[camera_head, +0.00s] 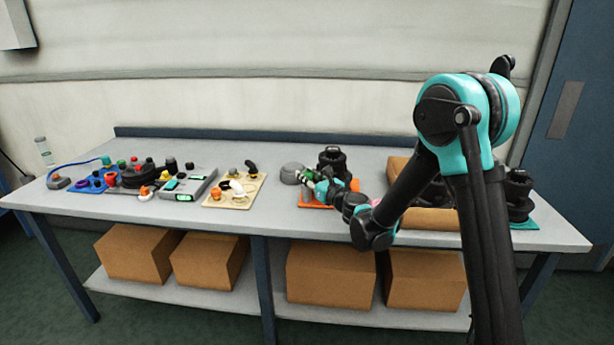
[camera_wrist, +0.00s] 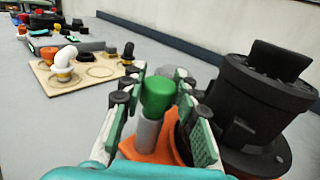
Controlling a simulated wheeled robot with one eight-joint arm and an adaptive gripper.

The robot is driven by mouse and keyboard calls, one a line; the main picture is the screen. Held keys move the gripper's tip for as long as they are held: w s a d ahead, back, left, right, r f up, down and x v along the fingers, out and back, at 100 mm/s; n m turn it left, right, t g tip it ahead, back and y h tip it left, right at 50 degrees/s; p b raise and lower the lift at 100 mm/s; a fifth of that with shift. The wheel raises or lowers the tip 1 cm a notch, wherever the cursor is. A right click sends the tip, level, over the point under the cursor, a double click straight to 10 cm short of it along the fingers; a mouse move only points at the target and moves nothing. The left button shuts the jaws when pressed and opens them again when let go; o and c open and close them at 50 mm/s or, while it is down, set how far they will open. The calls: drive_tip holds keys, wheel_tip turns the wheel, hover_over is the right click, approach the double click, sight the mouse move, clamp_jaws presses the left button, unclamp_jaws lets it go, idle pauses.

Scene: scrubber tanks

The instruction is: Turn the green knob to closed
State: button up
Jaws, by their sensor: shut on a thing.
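The green knob (camera_wrist: 158,92) is a rounded cap on an upright grey stem (camera_wrist: 148,133), rising from an orange base (camera_wrist: 175,150). The orange base also shows in the head view (camera_head: 309,204), but there my gripper and arm largely hide the knob. My gripper (camera_wrist: 160,100) is around the knob and stem, one finger on each side, shut on the knob. In the head view, my gripper (camera_head: 322,186) reaches in from the right, low over the orange base. The wrist view does not clearly show the knob's turn position.
A black ribbed part (camera_wrist: 255,100) stands close on the right of my gripper. A grey round part (camera_head: 292,172) sits just left of it. A wooden board (camera_head: 235,190) with fittings lies farther left. A cardboard box (camera_head: 428,217) stands to the right on the table.

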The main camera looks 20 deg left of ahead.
drive_tip(key=shift+s+m+t+h, duration=0.1)
drive_tip(key=shift+m+t+h, duration=0.2)
drive_tip(key=shift+t, duration=0.1)
drive_tip(key=shift+c, duration=0.4)
drive_tip(key=shift+a+m+t+h, duration=0.15)
drive_tip(key=shift+m+t+h, duration=0.95)
drive_tip(key=shift+t+h, duration=0.1)
drive_tip(key=m+t+h, duration=0.1)
drive_tip(key=h, duration=0.1)
drive_tip(key=m+t+h, duration=0.1)
drive_tip(key=m+h, duration=0.1)
drive_tip(key=h, duration=0.1)
drive_tip(key=shift+m+t, duration=0.3)
drive_tip(key=shift+t, duration=0.1)
drive_tip(key=m+t+h, duration=0.1)
drive_tip(key=m+h, duration=0.3)
drive_tip(key=h, duration=0.2)
drive_tip(key=shift+h, duration=0.4)
drive_tip(key=shift+m+h, duration=1.7)
drive_tip(key=shift+h, duration=0.6)
drive_tip(key=shift+g, duration=0.3)
drive_tip(key=o, duration=1.2)
drive_tip(key=v, duration=1.1)
drive_tip(key=shift+s+a, duration=0.1)
drive_tip(key=shift+s, duration=0.25)
